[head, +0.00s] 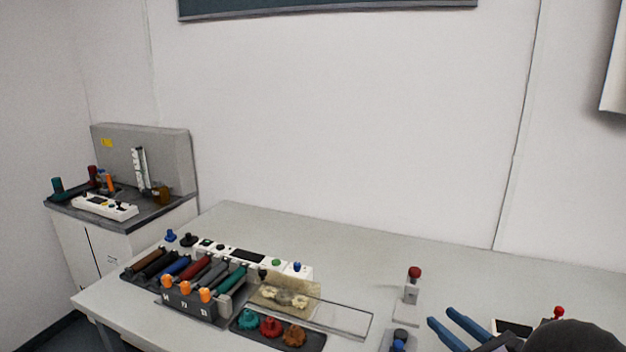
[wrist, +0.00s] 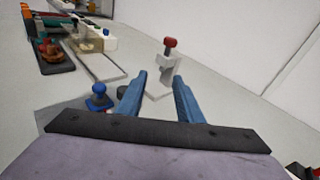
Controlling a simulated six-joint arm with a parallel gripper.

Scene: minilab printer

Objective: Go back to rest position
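My gripper (head: 455,331) shows at the lower right of the head view, with two blue fingers spread apart. In the wrist view my gripper (wrist: 160,95) is open, and nothing sits between its fingers. It is above the right part of the light grey table (head: 400,250). A small grey stand with a red knob (head: 412,285) is on the table beyond the fingers; it also shows in the wrist view (wrist: 166,65). A blue-topped knob (head: 399,338) is left of the fingers, and it shows in the wrist view too (wrist: 99,97).
A printer-like station (head: 212,285) with coloured cylinders and orange knobs fills the table's left half. A clear plate (head: 345,318) extends from it. A dark tray (head: 310,343) holds teal, red and brown knobs. A side cabinet (head: 125,235) stands at far left. The table's back middle is clear.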

